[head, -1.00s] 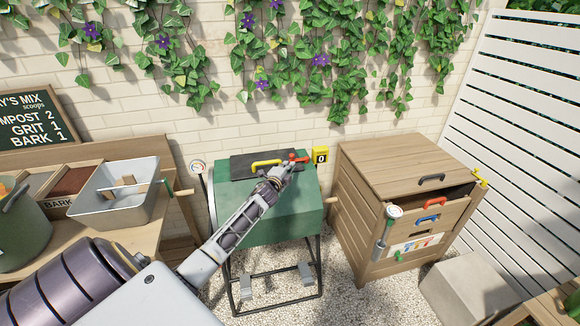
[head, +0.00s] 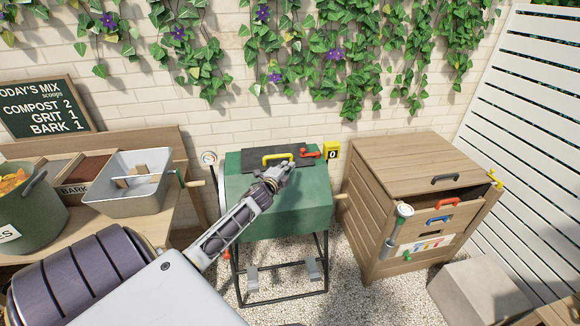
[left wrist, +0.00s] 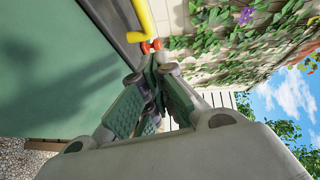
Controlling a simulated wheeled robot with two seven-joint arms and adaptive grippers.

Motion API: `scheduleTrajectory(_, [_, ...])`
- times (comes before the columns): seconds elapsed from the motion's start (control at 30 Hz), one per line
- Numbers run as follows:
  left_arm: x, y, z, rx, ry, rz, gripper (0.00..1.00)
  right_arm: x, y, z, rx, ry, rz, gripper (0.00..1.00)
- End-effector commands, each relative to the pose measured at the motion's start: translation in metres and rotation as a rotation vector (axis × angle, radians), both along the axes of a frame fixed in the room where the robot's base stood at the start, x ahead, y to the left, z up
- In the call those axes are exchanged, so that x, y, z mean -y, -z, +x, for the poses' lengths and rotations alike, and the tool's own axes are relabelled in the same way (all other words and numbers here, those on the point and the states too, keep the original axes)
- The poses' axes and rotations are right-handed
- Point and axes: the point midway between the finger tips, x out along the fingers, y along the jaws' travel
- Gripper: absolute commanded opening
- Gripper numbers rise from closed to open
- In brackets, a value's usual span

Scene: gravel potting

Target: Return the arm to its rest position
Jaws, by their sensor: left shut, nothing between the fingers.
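My left gripper (head: 283,171) is in front of the upper part of the green drum box (head: 300,207) in the head view. Its fingers are shut with nothing between them. In the left wrist view the closed fingers (left wrist: 158,72) show near the middle, with the green panel (left wrist: 60,75) to their left. A yellow handle (head: 280,159) and a red latch (head: 310,154) sit on the dark lid (head: 250,159). The gripper looks apart from both. My right gripper is not in view.
A wooden bin (head: 365,225) with a partly open front stands to the right. A grey tub (head: 125,203) and a green bucket (head: 30,225) stand on the wooden bench at left. A yellow counter (head: 332,151) reads 0. A grey block (head: 478,292) lies at lower right.

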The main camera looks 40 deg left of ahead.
Motion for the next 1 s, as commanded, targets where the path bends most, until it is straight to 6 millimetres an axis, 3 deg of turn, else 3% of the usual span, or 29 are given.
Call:
scheduleTrajectory(0.77, [0.000, -0.001, -0.005, 0.000, 0.000, -0.001, 0.00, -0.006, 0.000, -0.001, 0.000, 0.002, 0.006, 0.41])
scheduleTrajectory(1.0, [0.013, 0.010, -0.013, -0.027, -0.020, -0.061, 0.00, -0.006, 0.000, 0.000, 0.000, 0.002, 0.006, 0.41])
